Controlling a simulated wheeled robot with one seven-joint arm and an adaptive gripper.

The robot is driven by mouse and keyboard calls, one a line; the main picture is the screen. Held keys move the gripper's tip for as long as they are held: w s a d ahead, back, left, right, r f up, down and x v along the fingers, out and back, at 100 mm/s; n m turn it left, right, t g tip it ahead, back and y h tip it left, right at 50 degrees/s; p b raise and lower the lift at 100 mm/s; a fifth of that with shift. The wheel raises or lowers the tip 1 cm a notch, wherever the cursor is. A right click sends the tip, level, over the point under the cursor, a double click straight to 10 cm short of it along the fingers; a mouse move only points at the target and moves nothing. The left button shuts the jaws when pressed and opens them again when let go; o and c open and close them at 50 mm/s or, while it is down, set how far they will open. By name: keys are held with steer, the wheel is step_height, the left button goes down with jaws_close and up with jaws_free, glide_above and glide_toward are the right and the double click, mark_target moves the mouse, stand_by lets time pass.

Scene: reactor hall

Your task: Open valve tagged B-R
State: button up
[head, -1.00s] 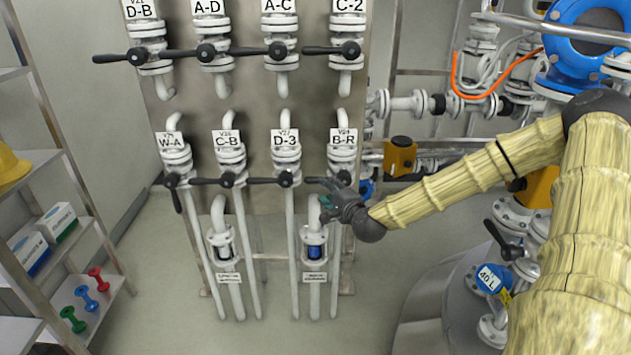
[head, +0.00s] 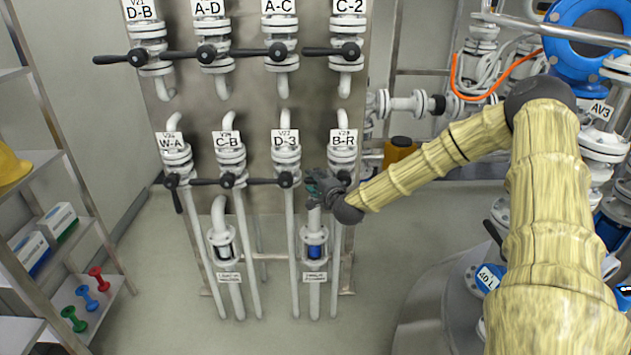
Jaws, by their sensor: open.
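The valve tagged B-R (head: 343,158) is the rightmost white valve in the lower row on the panel. Its hub and black lever are largely hidden behind my gripper, so the lever's angle is hard to see. My gripper (head: 313,182) is open, directly in front of the lever area, just below and left of the B-R tag. I cannot tell whether its fingers touch the lever or surround it.
Valve D-3 (head: 286,160) is close on the left, its black lever pointing left. C-B (head: 229,160) and W-A (head: 174,160) stand farther left. Valve C-2 (head: 346,42) is above. A sight glass (head: 314,248) sits below my gripper. Shelves (head: 60,240) stand at left.

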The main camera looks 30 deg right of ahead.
steer(key=shift+w, duration=0.1)
steer(key=shift+c, duration=0.4)
jaws_close()
